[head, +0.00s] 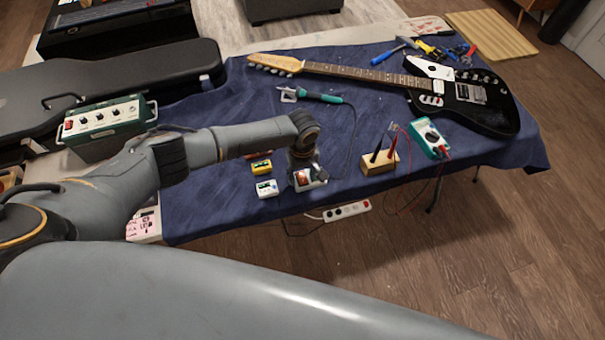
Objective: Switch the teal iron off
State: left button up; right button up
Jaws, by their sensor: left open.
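The teal iron (327,98) is a soldering iron with a teal handle. It lies near the back of the blue cloth, its tip end at a small metal stand (289,94). Its dark cable runs right and then toward the front edge. A small pale box with an orange-red switch (302,178) sits at the front edge of the cloth. My left gripper (309,172) points down right at this box, open, and hides part of it. I cannot tell whether it touches the switch. My right gripper is not in view.
A yellow box (261,167) and a white box (267,188) stand left of the gripper. A wooden block with probes (379,162) and a teal multimeter (430,139) are to the right. The black guitar (485,110) lies behind. A power strip (347,211) is below the table edge.

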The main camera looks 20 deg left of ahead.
pick_arm(q)
grip_shut()
jog(key=shift+w+g+h, duration=0.15)
jog(key=shift+g+h, duration=0.15)
jog(key=shift+g, duration=0.1)
jog(key=shift+w+a+f+g+h+b, duration=0.15)
jog(key=shift+g+h+b, duration=0.25)
jog(key=shift+g+b, duration=0.25)
jog(key=shift+w+b, duration=0.1)
jog(key=shift+b, duration=0.2)
jog(key=shift+r+g+h, duration=0.2)
jog(key=shift+g+h, duration=0.1)
jog(key=shift+g, duration=0.05)
jog(key=shift+a, duration=0.1)
grip_release()
